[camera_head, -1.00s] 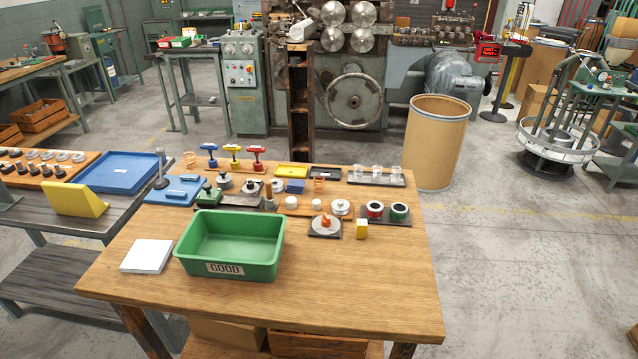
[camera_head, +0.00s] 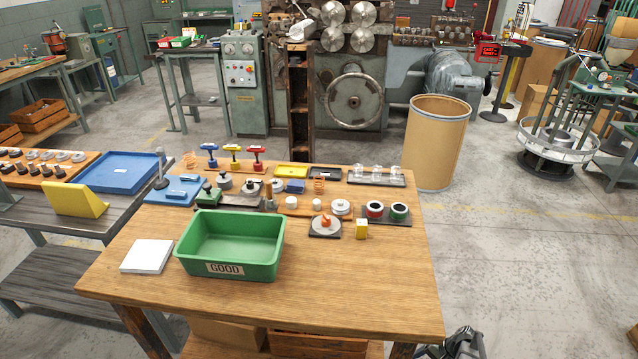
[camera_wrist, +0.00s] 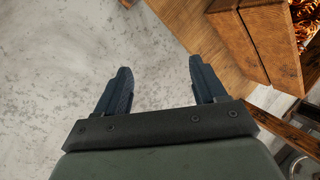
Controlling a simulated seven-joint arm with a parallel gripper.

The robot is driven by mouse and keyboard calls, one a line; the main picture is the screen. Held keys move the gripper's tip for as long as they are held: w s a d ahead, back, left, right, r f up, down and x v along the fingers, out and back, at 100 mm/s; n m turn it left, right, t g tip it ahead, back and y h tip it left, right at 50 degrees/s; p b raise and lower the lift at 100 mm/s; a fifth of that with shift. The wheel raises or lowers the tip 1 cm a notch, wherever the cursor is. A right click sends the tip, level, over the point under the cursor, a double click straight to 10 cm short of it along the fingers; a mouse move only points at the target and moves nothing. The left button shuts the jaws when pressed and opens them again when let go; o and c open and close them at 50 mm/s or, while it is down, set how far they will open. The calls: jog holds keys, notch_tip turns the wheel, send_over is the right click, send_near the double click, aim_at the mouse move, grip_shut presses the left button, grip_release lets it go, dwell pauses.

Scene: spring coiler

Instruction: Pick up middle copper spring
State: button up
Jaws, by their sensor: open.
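One copper-coloured spring (camera_head: 319,185) stands upright toward the back of the wooden table, right of a small blue block. Another copper-coloured coil (camera_head: 190,161) stands at the table's back left corner. I cannot tell which is the middle one. My gripper (camera_wrist: 159,67) is open and empty in the wrist view, its two dark fingers apart over the concrete floor. In the head view a dark part of my arm shows at the bottom edge, by the table's front right corner, well away from these springs. Coppery coils (camera_wrist: 304,14) show at the wrist view's upper right corner, in or behind a wooden box.
A green bin (camera_head: 230,270) marked GOOD and a white block (camera_head: 147,256) are on the table. Small fixtures, cups and knobs crowd its back half; the front right is clear. A brown drum (camera_head: 434,145) stands behind the table's right side. A wooden box (camera_wrist: 240,45) is near my right finger.

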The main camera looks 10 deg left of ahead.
jog(key=w+d+r+t, duration=0.2)
jog(key=w+r+t, duration=0.1)
jog(key=w+r, duration=2.3)
jog(key=w+a+r+n+y, duration=0.1)
jog(key=w+a+r, duration=0.1)
jog(key=w+r, duration=0.6)
jog(key=w+a+r+t, duration=0.1)
jog(key=w+a+r, duration=0.15)
jog(key=r, duration=0.85)
jog(key=w+a+r+n+y, duration=0.1)
jog(key=w+r, duration=0.5)
jog(key=r, duration=0.4)
notch_tip(320, 180, up, 6)
jog(key=n+g+h, duration=0.4)
jog(key=n+h, duration=0.3)
jog(key=n, duration=1.6)
send_over(319, 178)
jog(key=f, duration=0.8)
jog(key=shift+s+d+f, duration=0.1)
jog(key=shift+s+d, duration=0.05)
jog(key=shift+d, duration=0.25)
jog(key=shift+a+f, duration=0.2)
jog(key=shift+f, duration=1.15)
jog(key=shift+a+f, duration=0.2)
jog(key=shift+f, duration=1.15)
